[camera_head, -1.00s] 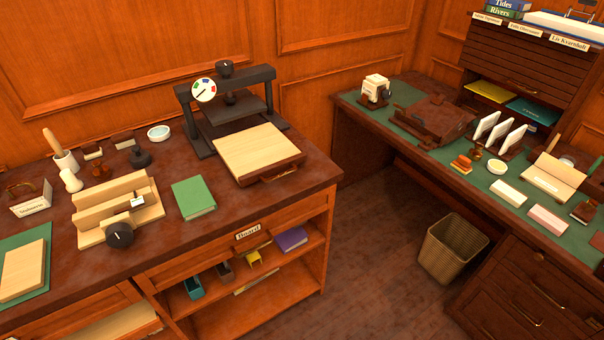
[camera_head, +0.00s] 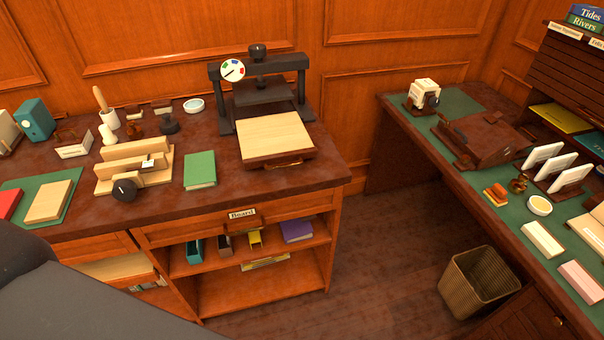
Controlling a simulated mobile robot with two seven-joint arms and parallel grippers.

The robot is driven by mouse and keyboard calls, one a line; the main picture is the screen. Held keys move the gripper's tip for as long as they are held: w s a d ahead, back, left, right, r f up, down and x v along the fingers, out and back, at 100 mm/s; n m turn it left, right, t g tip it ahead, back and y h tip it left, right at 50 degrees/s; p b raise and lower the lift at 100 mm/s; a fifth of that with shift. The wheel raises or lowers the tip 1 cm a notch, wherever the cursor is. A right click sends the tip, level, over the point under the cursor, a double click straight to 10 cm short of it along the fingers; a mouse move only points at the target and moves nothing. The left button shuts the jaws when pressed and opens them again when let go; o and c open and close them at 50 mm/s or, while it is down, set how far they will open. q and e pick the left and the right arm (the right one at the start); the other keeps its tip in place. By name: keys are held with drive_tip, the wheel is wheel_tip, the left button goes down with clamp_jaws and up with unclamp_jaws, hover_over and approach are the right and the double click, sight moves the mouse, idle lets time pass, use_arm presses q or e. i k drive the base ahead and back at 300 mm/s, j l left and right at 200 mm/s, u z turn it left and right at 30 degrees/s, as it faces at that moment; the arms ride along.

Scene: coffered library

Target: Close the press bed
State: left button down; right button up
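The book press (camera_head: 258,68) stands at the back right of the left workbench. It has a dark frame, a top knob and a white dial with coloured marks. Its bed (camera_head: 275,138), a pale wooden board on a dark tray, sticks out toward the front of the frame. A handle (camera_head: 283,163) sits on the bed's front edge. A dark grey part of my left arm fills the lower left corner, well short of the press. Neither of my grippers shows in the view.
A green book (camera_head: 200,169) lies left of the bed, with a wooden jig (camera_head: 130,168) beyond it. Open shelves are below the bench top. A waste basket (camera_head: 479,281) stands on the floor near the right desk (camera_head: 420,135). Floor between bench and desk is clear.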

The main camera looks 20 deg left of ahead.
sight(281, 141)
drive_tip(key=l, duration=0.6)
drive_tip(key=k+l+u, duration=0.1)
drive_tip(key=l, duration=0.55)
